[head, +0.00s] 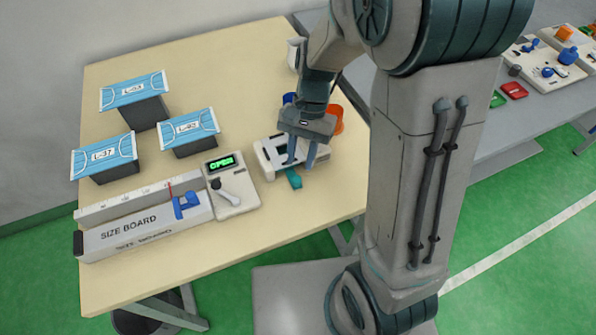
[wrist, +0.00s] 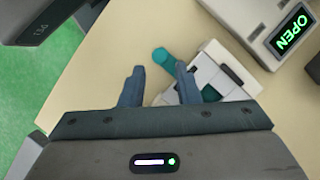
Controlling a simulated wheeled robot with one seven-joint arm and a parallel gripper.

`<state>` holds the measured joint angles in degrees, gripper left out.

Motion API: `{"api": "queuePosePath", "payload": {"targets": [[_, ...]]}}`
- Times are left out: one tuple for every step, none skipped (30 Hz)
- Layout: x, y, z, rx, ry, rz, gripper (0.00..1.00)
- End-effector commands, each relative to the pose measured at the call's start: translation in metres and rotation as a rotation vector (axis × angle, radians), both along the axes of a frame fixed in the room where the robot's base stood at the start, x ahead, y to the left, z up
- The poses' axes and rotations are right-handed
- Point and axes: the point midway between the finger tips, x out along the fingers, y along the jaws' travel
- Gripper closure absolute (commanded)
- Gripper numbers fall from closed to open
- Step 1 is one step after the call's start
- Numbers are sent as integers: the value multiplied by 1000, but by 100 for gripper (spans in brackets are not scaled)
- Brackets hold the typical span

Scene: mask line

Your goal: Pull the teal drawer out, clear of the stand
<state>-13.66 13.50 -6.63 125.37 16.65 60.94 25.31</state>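The teal drawer shows as a small teal tab (head: 294,178) sticking out of the front of the white stand (head: 264,155). In the wrist view its rounded teal tab (wrist: 163,57) lies at the stand's corner, and more teal shows in a dark opening in the stand (wrist: 225,73). My gripper (head: 301,163) is open and points down over the front part of the stand. In the wrist view my gripper (wrist: 158,70) has its two fingers apart, with the tab just past the fingertips. I cannot tell whether a finger touches it.
A device with a lit OPEN display (head: 231,188) stands left of the stand. The size board (head: 145,228) lies at the table's front left. Three dark stands with blue masks (head: 135,92) are at the back left. Orange (head: 336,117) and blue items sit behind my gripper.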

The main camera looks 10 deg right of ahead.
Motion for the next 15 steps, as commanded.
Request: {"api": "queuePosePath", "payload": {"targets": [[-4, 2, -10, 0, 4, 1, 71], [-6, 3, -15, 0, 4, 1, 71], [-8, 4, -22, -1, 4, 1, 71], [-10, 5, -25, 0, 2, 2, 71], [-11, 6, -29, 0, 2, 2, 71], [-12, 7, -34, 0, 2, 0, 71], [-14, 8, -37, 1, 3, 0, 71], [-14, 8, -39, 0, 2, 0, 71], [-15, 9, -42, 1, 1, 1, 71], [-16, 9, -43, 0, 0, 1, 71], [-16, 9, -45, 1, 0, 2, 71], [-17, 9, -46, 1, 0, 2, 71], [-17, 10, -46, 1, 0, 2, 71], [-17, 10, -47, 1, 0, 2, 71], [-17, 10, -47, 0, -1, 2, 71]]}}
